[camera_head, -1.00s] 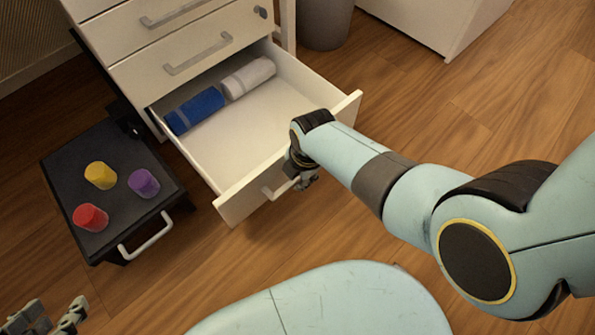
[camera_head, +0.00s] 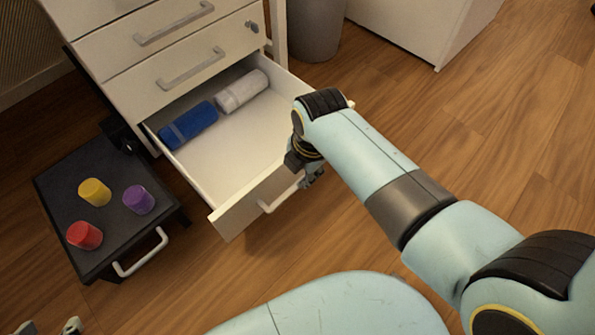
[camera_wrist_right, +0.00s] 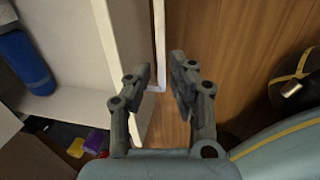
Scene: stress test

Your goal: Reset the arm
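My right gripper (camera_head: 312,177) is at the front of the open bottom drawer (camera_head: 235,216), near the right end of its handle (camera_head: 284,196). I cannot tell whether a finger touches the drawer. My left gripper (camera_head: 57,329) shows only as fingertips at the bottom left edge of the head view, apart from each other.
The drawer holds a blue rolled towel (camera_head: 189,125) and a white rolled towel (camera_head: 241,91). A low black cart (camera_head: 75,178) at left carries red (camera_head: 84,235), yellow (camera_head: 94,192) and purple (camera_head: 139,199) cylinders. A grey bin (camera_head: 314,30) stands behind. Floor at right is clear.

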